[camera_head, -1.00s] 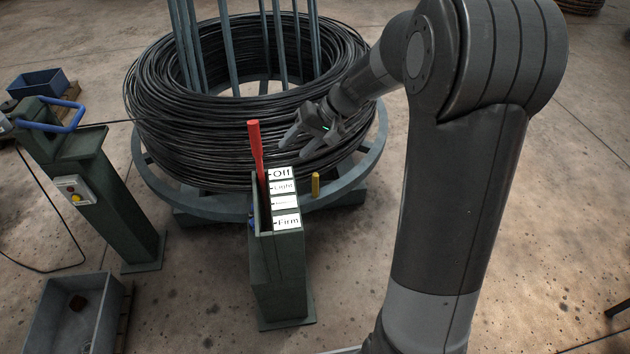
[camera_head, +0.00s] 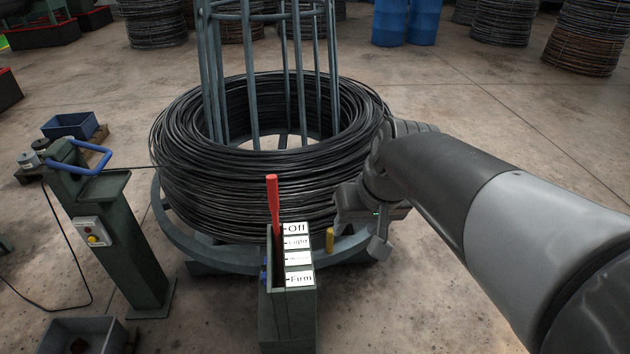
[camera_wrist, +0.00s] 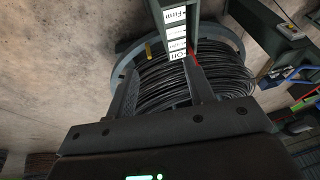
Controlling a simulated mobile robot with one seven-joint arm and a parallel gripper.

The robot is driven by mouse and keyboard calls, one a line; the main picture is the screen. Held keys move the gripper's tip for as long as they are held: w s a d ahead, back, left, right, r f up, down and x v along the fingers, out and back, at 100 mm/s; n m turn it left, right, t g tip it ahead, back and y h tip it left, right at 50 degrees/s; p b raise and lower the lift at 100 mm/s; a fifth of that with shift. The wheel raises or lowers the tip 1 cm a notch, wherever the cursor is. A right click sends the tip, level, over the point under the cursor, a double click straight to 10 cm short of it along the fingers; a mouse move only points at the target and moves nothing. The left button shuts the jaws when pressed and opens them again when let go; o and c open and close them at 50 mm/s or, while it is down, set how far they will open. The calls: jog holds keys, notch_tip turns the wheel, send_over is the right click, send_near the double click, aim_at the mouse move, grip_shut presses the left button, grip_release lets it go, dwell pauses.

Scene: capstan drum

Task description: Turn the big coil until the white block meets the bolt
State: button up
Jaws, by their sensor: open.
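The big coil (camera_head: 215,175) of black wire lies on a round grey turntable (camera_head: 185,235) around an upright bar cage (camera_head: 253,75). It also shows in the wrist view (camera_wrist: 165,85). A yellow peg (camera_head: 330,240) stands at the turntable's front edge; I cannot tell whether it is the bolt. I see no white block on the coil. My gripper (camera_head: 363,242) is open and empty at the front right of the coil, with its fingers pointing down. In the wrist view its fingers (camera_wrist: 160,78) are spread in front of the coil; contact is unclear.
A green post with a red lever (camera_head: 272,195) stands in front, labelled Off to Firm; the lever is near Off. A green stand with a blue handle (camera_head: 90,160) is at left, its wire running to the coil. Floor at right is open.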

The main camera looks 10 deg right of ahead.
jog(key=d+r+h, duration=0.1)
jog(key=r, duration=0.1)
jog(key=n+g, duration=0.3)
jog(key=n, duration=0.1)
send_over(330, 236)
notch_tip(330, 236, down, 36)
jog(key=shift+g+h, duration=0.3)
jog(key=f, duration=0.3)
jog(key=w+f, duration=0.1)
jog(key=f, duration=0.6)
jog(key=shift+w, duration=0.25)
notch_tip(330, 236, down, 12)
jog(key=shift+r, duration=0.1)
